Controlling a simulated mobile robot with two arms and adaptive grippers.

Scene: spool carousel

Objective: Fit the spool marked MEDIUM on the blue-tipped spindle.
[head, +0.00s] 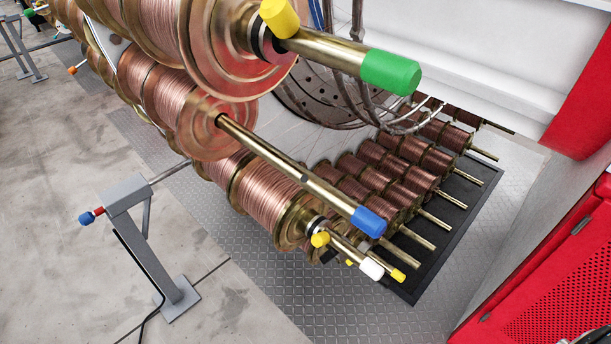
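The blue-tipped spindle (290,169) is a brass rod running down to the right from a copper-wound spool (212,128). Its blue tip (368,221) is free, and the rod's front stretch is bare. Several copper-wound spools (385,170) lie in rows on a black tray (413,290) on the floor at the right, with brass rods sticking out. No MEDIUM marking is readable on any spool, so I cannot tell which one it is. Neither of my grippers is in view.
A green-tipped spindle (390,72) is above, and a white-tipped spindle (371,268) with yellow-tipped parts is below. A grey stand (150,250) is at the left. A red cabinet (560,270) is at the right. Patterned floor plate (340,310) lies clear in front.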

